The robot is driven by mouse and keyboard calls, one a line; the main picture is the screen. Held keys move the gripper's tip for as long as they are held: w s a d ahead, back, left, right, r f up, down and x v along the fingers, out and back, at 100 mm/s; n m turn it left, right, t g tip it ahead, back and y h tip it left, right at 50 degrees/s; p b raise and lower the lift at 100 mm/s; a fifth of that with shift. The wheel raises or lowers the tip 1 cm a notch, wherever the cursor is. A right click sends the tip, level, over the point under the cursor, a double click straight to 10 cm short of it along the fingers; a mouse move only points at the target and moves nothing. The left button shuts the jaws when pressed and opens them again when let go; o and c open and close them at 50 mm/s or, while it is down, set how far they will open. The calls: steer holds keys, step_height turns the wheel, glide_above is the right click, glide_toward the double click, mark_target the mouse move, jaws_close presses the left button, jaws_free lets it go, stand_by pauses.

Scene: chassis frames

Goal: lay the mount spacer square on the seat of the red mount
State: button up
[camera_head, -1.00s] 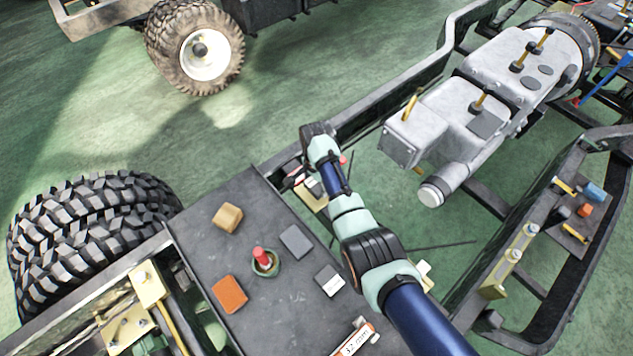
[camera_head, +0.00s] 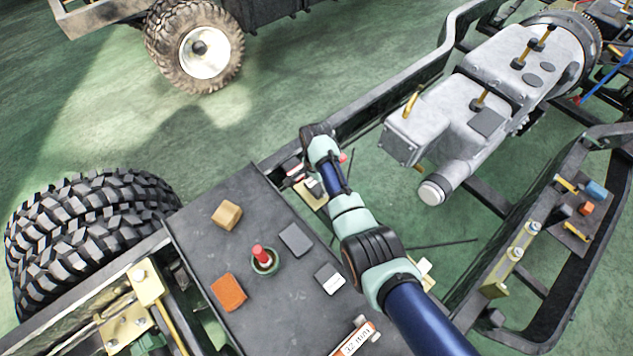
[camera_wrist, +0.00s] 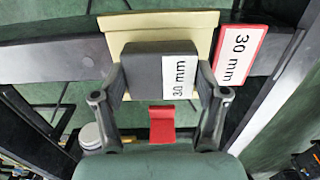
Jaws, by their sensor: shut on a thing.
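The mount spacer (camera_wrist: 142,72) is a dark block with a white "30 mm" label. In the wrist view my gripper (camera_wrist: 160,88) is shut on it, one finger on each side. The spacer appears square to a cream mount plate (camera_wrist: 160,22) behind it. I cannot tell if it touches the plate. A red-edged "30 mm" card (camera_wrist: 242,52) stands just right of the plate. A red piece (camera_wrist: 161,125) shows between the fingers. In the head view my arm hides most of my gripper, beside the cream plate (camera_head: 314,196) on the frame rail.
The dark work board (camera_head: 205,250) holds a tan block (camera_head: 227,214), an orange block (camera_head: 228,292), a grey block (camera_head: 296,240), a labelled grey block (camera_head: 330,279) and a green cup (camera_head: 265,264) with a red-topped item. A grey gearbox (camera_head: 450,120) stands right of my arm.

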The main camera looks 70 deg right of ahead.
stand_by(0.3)
steer(key=o, duration=1.3)
steer(key=shift+c, duration=0.2)
step_height(320, 180, up, 7)
steer(key=p, duration=0.7)
